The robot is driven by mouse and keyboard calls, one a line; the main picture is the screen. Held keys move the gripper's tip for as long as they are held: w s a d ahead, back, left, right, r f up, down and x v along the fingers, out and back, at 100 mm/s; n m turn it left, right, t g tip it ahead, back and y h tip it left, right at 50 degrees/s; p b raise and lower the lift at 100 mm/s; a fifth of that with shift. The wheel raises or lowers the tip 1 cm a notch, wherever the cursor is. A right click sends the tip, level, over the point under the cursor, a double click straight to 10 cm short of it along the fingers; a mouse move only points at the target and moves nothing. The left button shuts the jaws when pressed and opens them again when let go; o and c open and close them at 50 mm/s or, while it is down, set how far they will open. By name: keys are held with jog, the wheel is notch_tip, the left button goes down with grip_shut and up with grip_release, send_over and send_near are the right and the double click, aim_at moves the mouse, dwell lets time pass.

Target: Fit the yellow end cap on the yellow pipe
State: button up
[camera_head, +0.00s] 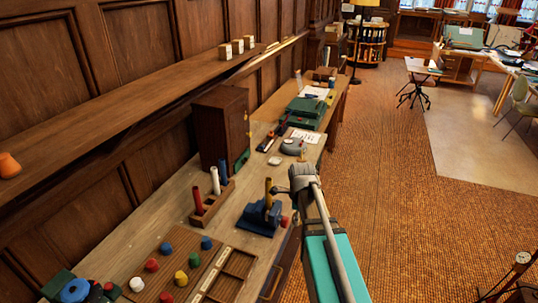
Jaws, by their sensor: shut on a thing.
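The yellow pipe (268,188) stands upright in a blue vise (261,215) on the long bench. A yellow cap (181,278) sits among other coloured caps on a wooden board in the foreground. My gripper (282,190) is just right of the pipe's upper part, with a small gap showing between them. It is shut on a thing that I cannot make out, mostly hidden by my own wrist. A small yellowish bit (302,157) shows just above my wrist; I cannot tell what it is.
A wooden rack (212,203) with red, white and blue pipes stands left of the vise. A red piece (284,221) is at the vise's right side. A dark wooden cabinet (221,128) stands behind against the wall.

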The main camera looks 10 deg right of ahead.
aim_at(269, 179)
jog(key=w+a+r+n+p, duration=0.2)
jog(key=w+r+p, duration=0.1)
jog(key=r+p, duration=0.3)
jog(key=w+a+r+n+p, duration=0.2)
jog(key=w+r+n+p, duration=0.1)
jog(key=r+p, duration=0.3)
jog(key=w+a+r+n+p, duration=0.3)
jog(key=w+r+p, duration=0.1)
jog(key=r+p, duration=0.2)
jog(key=shift+w+a+r, duration=0.1)
jog(key=shift+w, duration=0.15)
jog(key=shift+w+a+r+n+p, duration=0.35)
jog(key=shift+r+n+p, duration=0.15)
jog(key=shift+p, duration=0.1)
jog(key=shift+f, duration=0.15)
jog(key=shift+f+b, duration=3.25)
jog(key=shift+b, duration=0.1)
jog(key=shift+f+b, duration=1.8)
jog(key=shift+b, duration=0.05)
jog(key=o, duration=1.2)
